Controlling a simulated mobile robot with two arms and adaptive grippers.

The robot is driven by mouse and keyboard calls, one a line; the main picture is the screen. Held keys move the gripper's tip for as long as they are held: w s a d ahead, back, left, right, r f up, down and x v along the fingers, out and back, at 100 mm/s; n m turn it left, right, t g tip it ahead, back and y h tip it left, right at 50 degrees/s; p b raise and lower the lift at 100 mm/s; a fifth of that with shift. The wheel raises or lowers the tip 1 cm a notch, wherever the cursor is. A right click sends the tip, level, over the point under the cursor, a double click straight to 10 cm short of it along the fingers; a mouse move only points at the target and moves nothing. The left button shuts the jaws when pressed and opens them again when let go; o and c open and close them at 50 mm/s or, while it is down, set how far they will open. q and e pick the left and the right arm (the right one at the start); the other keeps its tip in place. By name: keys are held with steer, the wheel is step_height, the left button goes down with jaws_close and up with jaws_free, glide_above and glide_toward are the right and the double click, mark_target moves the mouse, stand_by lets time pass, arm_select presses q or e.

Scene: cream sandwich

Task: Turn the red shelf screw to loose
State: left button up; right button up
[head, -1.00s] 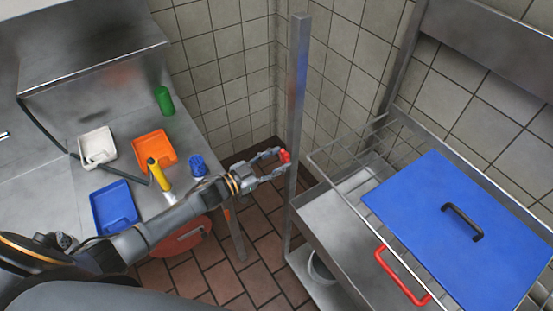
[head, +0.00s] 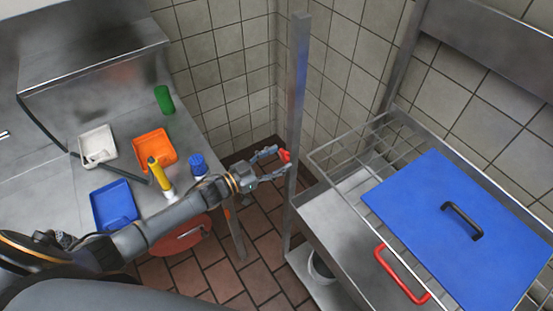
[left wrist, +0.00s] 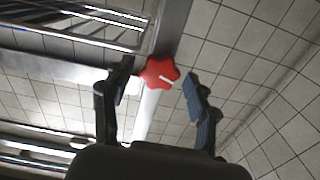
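The red shelf screw (head: 284,156) is a small lobed knob on the upright metal post (head: 298,95) of the shelf. In the left wrist view the red knob (left wrist: 160,72) shows a white line pointing to the right and slightly down. My left gripper (head: 278,162) is at the knob, with its two fingers apart on either side. In the left wrist view the left gripper (left wrist: 160,90) is open, with gaps visible between the fingers and the knob. My right gripper is not in view.
A wire shelf (head: 335,155) with a blue lid (head: 410,195) stands right of the post. A red handle (head: 402,277) is below it. The counter on the left holds blue (head: 115,205), orange (head: 155,147) and white (head: 98,146) trays and several bottles.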

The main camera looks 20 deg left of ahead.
arm_select(q)
steer(key=shift+a, duration=0.1)
steer(key=v, duration=1.2)
stand_by(0.4)
